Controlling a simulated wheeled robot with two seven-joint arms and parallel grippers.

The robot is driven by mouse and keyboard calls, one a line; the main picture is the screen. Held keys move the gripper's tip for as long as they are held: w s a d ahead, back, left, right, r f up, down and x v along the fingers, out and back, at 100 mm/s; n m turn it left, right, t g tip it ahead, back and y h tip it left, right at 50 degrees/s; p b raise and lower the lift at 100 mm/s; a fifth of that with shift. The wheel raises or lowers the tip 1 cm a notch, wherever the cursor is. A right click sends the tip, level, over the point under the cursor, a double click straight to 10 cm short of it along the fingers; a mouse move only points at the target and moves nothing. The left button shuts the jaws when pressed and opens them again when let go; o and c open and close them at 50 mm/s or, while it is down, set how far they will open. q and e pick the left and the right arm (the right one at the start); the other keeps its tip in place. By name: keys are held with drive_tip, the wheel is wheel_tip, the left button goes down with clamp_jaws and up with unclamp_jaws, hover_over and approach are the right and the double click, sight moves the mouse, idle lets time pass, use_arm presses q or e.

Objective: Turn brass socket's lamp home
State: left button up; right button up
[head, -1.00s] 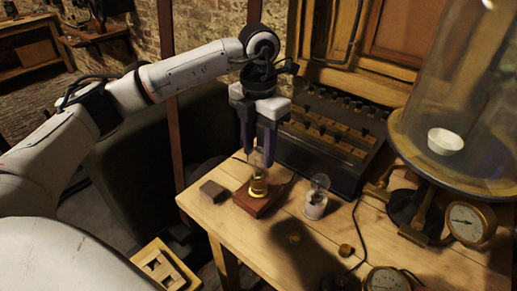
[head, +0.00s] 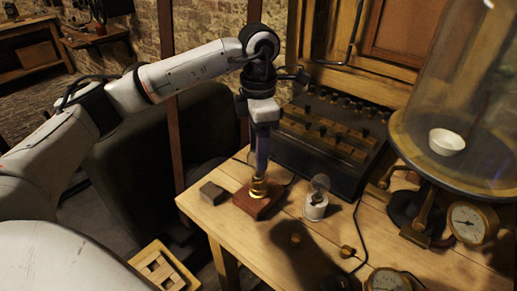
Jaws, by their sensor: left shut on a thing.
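The brass socket (head: 258,187) stands on a reddish wooden block (head: 256,204) near the left end of the table. A clear glass lamp (head: 251,159) sits upright above the socket, mostly hidden by my fingers. My left gripper (head: 262,168) points straight down over the socket and is shut on the lamp. The gripper is seen nearly edge-on, so one finger covers the other. I cannot tell how deep the lamp sits in the socket. My right gripper is not in view.
A dark block (head: 212,193) lies left of the wooden base. Behind is a black switch box (head: 330,150). A glass bell jar (head: 455,90) and a gauge (head: 467,223) stand at the right.

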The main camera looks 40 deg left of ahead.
use_arm(q)
drive_tip(key=o, duration=1.3)
drive_tip(key=shift+c, duration=0.2)
wheel_tip(320, 180, up, 9)
drive_tip(key=shift+r, duration=0.7)
